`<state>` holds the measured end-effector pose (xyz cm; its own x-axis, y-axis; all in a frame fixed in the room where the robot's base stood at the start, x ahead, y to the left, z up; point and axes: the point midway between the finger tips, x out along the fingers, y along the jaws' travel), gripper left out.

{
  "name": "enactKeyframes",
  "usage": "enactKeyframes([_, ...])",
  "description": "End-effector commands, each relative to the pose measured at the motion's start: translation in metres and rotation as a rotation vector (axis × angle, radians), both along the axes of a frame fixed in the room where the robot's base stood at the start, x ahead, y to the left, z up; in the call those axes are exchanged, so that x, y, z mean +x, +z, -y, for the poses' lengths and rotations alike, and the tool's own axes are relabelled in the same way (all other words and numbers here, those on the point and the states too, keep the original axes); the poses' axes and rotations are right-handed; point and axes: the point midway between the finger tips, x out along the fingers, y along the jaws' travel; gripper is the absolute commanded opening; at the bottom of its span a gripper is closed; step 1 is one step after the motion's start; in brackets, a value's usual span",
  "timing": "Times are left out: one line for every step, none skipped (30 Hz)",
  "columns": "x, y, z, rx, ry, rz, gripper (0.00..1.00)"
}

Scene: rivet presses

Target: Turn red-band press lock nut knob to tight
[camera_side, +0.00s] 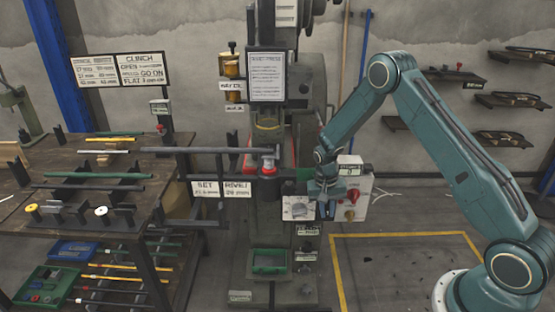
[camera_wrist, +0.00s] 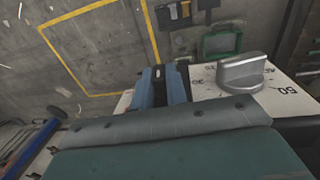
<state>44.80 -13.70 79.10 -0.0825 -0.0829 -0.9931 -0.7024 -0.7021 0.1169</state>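The press (camera_side: 267,130) stands in the middle of the side view, with a red band (camera_side: 267,169) around its ram. A silver-grey knob (camera_wrist: 243,72) with a raised grip bar sits on a white numbered dial plate (camera_wrist: 205,84) at the right of the wrist view. The plate also shows in the side view (camera_side: 298,208). I cannot tell whether this knob is the lock nut knob; no tight mark is readable. My gripper (camera_side: 326,212) points down just right of the plate. Its blue fingers (camera_wrist: 162,75) are apart and empty, left of the knob and not touching it.
A control box (camera_side: 354,190) with red and yellow knobs is close to the right of my gripper. A workbench (camera_side: 85,160) with rods and fixtures stands at left. A green-framed tray (camera_side: 268,262) sits at the press's foot. Yellow-outlined floor (camera_side: 395,265) at right is clear.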

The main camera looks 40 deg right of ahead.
Motion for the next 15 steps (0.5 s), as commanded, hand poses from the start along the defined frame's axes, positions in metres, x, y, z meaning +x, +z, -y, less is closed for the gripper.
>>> enactKeyframes([0.0001,0.0002,-0.0001,0.0,0.0,0.0,0.0])
enactKeyframes([0.0001,0.0002,-0.0001,0.0,0.0,0.0,0.0])
enactKeyframes([0.0,0.0002,-0.0002,0.001,0.0,0.001,0.0])
enactKeyframes([0.0,0.0002,0.0,0.001,0.0,0.001,0.0])
enactKeyframes([-0.0001,0.0002,0.0001,0.003,0.0,0.003,0.0])
enactKeyframes([-0.0005,0.0002,0.0005,0.008,0.0,0.006,0.0])
enactKeyframes([-0.0008,0.0001,0.0008,0.013,0.0,0.011,0.0])
enactKeyframes([-0.0011,0.0001,0.001,0.02,0.0,0.017,0.0])
enactKeyframes([-0.0014,0.0,0.0017,0.029,0.0,0.026,0.0])
enactKeyframes([-0.0014,-0.0001,0.0019,0.038,0.0,0.035,0.0])
enactKeyframes([-0.0016,-0.0001,0.0019,0.047,0.0,0.045,0.0])
enactKeyframes([-0.0021,-0.0002,0.0022,0.059,0.0,0.056,0.0])
enactKeyframes([-0.0023,-0.0003,0.0023,0.068,0.0,0.065,0.0])
enactKeyframes([-0.0025,-0.0003,0.0024,0.076,-0.001,0.072,0.0])
enactKeyframes([-0.0024,-0.0001,0.0019,0.085,0.0,0.081,0.0])
